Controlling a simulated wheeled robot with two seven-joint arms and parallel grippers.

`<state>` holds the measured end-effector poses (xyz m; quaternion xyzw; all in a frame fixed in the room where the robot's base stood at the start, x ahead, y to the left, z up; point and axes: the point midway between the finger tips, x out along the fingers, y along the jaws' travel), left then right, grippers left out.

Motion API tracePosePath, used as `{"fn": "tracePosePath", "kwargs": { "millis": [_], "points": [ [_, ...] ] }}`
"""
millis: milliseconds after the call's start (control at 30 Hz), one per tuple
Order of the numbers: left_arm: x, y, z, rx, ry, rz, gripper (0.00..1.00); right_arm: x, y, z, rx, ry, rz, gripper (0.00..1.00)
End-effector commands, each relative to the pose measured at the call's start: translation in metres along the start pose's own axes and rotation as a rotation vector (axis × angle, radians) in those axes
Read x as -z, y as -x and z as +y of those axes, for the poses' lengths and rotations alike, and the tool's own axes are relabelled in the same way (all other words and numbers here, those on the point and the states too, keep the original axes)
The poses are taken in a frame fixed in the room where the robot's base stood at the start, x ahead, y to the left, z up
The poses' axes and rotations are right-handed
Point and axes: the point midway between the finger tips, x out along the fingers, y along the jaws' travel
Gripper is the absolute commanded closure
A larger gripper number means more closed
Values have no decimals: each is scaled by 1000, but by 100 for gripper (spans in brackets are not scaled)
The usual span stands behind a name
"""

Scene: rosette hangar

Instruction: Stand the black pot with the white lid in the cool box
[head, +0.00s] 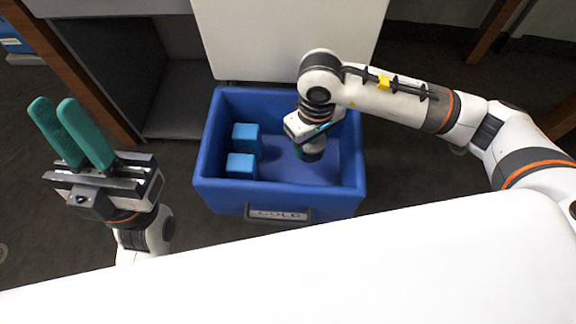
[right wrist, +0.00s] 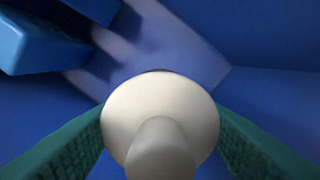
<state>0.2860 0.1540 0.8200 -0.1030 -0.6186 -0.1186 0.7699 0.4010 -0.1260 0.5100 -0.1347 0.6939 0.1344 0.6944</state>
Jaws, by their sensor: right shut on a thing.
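The cool box (head: 225,191) is a blue open-topped box on the floor with a label reading COLD on its front. My right gripper (head: 309,140) reaches down inside its right half. It is shut on the pot (head: 313,155), whose dark body shows just under the fingers in the head view. In the right wrist view the round white lid (right wrist: 122,108) with its knob sits between the two green fingers; the pot's body is hidden under it. I cannot tell whether the pot touches the box floor. My left gripper (head: 54,102) is open and empty, left of the box.
Two light blue blocks (head: 241,166) stand in the box's left part; blocks also show at the upper left of the right wrist view (right wrist: 40,45). A pale upright panel (head: 290,40) rises behind the box. The box floor around the pot is clear.

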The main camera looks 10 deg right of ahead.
Motion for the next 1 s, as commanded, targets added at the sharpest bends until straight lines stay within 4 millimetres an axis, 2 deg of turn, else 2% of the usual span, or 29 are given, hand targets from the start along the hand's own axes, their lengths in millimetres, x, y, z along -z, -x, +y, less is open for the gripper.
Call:
{"fn": "tracePosePath", "kwargs": {
  "millis": [200,467,667,1000],
  "points": [
    [2,17,0,0,1,-13,80,1,-44,1,-2,-1,4,62],
    [3,23,0,0,0,-11,80,0,-67,1,-2,-1,1,62],
    [6,29,0,6,-1,-25,80,1,-95,1,-2,-1,4,62],
    [8,28,0,9,-1,-25,80,0,-99,0,0,1,0,62]
  ]
}}
